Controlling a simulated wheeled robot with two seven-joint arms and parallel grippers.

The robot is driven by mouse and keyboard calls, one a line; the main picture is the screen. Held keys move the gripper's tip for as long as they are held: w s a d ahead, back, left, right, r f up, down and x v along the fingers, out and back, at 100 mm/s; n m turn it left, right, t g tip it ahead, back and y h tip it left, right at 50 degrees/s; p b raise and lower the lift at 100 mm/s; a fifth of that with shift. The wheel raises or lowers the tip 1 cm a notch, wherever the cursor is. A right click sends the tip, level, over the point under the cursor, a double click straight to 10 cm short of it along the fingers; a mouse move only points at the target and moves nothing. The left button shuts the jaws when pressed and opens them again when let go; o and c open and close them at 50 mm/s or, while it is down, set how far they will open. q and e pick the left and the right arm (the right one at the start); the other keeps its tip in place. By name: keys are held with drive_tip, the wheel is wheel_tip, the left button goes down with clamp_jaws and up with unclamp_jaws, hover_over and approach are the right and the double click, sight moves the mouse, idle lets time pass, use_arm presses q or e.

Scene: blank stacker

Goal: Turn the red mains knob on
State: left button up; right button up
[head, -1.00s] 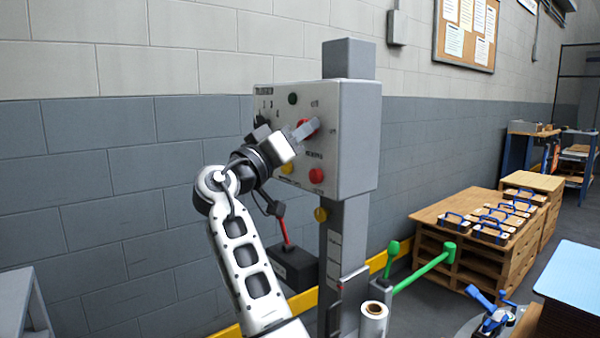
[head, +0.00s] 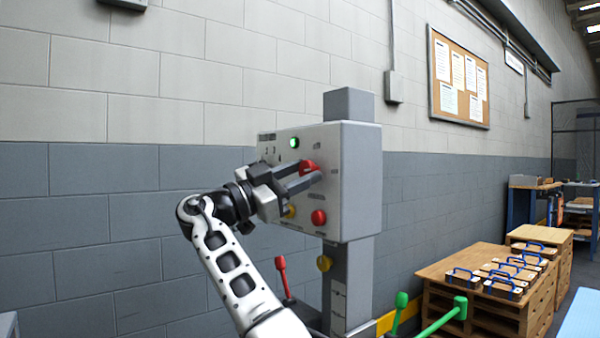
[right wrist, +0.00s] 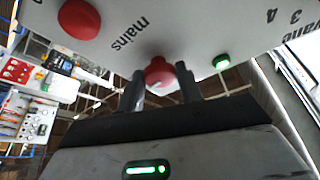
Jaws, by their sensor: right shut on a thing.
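The red mains knob (head: 308,168) is at the upper right of the front of a grey control box (head: 360,185) on a post. My right gripper (head: 304,182) reaches it from the left, its fingers around the knob. In the right wrist view the mains knob (right wrist: 159,73) sits between the two fingertips (right wrist: 160,88), beside the printed word "mains". The gripper is shut on the knob. A green lamp (head: 294,143) on the panel is lit, and it also glows in the right wrist view (right wrist: 222,62). My left gripper is not in view.
A red button (head: 318,217) and a yellow button (head: 290,211) sit lower on the panel. Wooden pallets (head: 480,285) carry several blue-handled parts at the right.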

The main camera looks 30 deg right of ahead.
drive_tip(key=shift+r+m+g, duration=0.1)
drive_tip(key=shift+m+g, duration=0.3)
drive_tip(key=shift+m, duration=0.3)
drive_tip(key=shift+m+p, duration=0.35)
drive_tip(key=shift+m, duration=0.05)
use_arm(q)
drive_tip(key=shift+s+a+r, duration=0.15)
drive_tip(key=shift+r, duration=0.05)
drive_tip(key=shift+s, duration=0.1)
use_arm(e)
drive_tip(key=o, duration=1)
